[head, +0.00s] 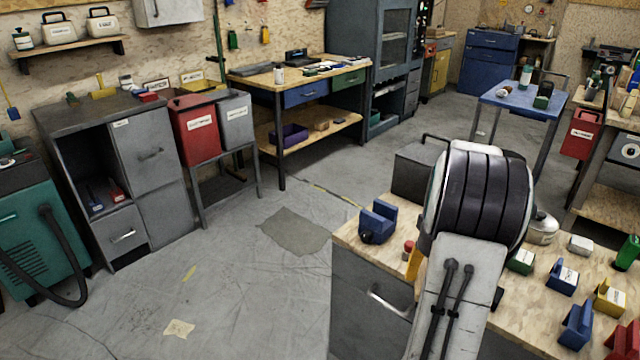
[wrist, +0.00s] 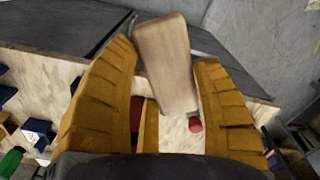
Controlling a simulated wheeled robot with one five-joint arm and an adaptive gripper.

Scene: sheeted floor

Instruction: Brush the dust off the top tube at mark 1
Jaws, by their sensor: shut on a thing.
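My gripper (wrist: 170,90) shows in the wrist view as two ribbed orange fingers on either side of a pale wooden piece (wrist: 165,55). It is shut on this piece, which looks like a flat handle, perhaps the brush's; no bristles show. In the head view my arm hides most of the gripper, and only a bit of orange shows beside it, over the workbench (head: 346,236). I cannot make out a tube or a mark 1 in either view.
A blue block-like holder (head: 377,222) and a small red-topped thing (head: 408,246) stand on the bench near my arm. A dark grey box (head: 413,172) is behind. Several coloured blocks and a kettle (head: 542,229) lie right. The floor (head: 230,290) at left is open.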

